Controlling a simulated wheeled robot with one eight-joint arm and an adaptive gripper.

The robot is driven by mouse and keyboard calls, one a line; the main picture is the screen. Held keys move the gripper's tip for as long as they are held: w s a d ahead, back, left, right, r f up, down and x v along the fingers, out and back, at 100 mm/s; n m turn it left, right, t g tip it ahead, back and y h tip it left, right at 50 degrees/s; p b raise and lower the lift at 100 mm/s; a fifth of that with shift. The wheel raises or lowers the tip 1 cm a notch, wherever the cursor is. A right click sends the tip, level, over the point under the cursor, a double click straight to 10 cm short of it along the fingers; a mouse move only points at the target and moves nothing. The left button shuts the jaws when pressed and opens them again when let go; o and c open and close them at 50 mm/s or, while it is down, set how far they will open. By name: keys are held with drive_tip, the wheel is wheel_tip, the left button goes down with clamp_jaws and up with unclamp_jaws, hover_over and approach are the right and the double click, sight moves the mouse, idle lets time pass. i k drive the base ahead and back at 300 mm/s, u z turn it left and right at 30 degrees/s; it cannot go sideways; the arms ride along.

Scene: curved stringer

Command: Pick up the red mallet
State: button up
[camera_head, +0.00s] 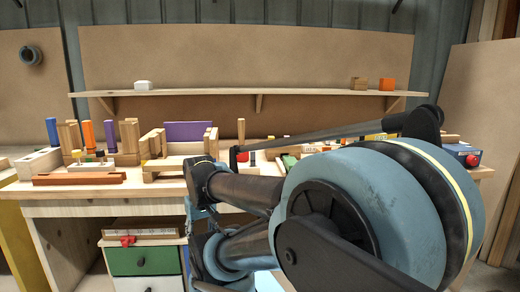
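I cannot clearly make out a red mallet. A small red object (128,241) lies on top of the drawer cabinet below the bench; it is too small to tell whether it is the mallet. My arm fills the middle and right of the view and bends down in front of the bench. I cannot make out my gripper or its fingertips.
The wooden workbench (110,195) holds a red-brown bar (79,178), wooden blocks and coloured pieces. A drawer cabinet (143,262) with a green drawer stands under it.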

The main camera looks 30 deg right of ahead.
sight(242, 140)
drive_tip(key=z, duration=0.1)
drive_tip(key=k, duration=0.65)
drive_tip(key=u, duration=0.4)
